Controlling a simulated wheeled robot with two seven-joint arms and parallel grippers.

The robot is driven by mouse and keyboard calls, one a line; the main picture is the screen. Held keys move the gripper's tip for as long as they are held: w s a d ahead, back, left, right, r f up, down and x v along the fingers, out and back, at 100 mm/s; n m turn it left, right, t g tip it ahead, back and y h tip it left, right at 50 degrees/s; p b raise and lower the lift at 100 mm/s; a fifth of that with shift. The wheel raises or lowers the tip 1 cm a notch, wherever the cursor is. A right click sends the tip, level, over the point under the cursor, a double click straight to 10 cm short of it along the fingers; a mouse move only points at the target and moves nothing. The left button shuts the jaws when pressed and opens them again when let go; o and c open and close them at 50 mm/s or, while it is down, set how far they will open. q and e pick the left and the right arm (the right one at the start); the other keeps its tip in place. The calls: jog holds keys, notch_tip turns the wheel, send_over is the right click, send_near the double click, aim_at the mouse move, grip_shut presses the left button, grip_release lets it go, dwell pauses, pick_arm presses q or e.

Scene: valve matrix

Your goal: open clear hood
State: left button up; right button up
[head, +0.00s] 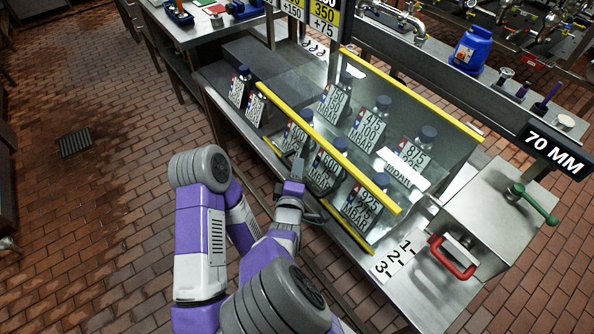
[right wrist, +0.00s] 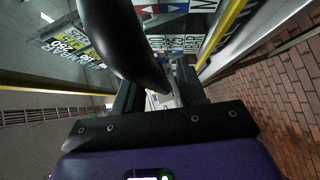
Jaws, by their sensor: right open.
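The clear hood (head: 300,90) is a see-through sloping panel with yellow bars along its lower front edge (head: 330,150) and its upper back edge (head: 412,95). It lies over several labelled bottles in the head view. My right gripper (head: 296,172) is open, just in front of the lower yellow bar near its middle. In the right wrist view, my right gripper (right wrist: 160,90) shows its two dark fingers apart. A dark rounded shape (right wrist: 118,45) crosses above them and hides part of the view; I cannot tell whether it touches them. My left gripper is not in view.
A steel box with a red handle (head: 453,258) and a green lever (head: 535,204) stands right of the hood. A blue gas canister (head: 471,48) stands on the back counter. The brick floor (head: 110,190) at left is mostly clear.

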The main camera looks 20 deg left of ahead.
jog(key=shift+s, duration=0.1)
jog(key=shift+c, duration=1.1)
grip_shut()
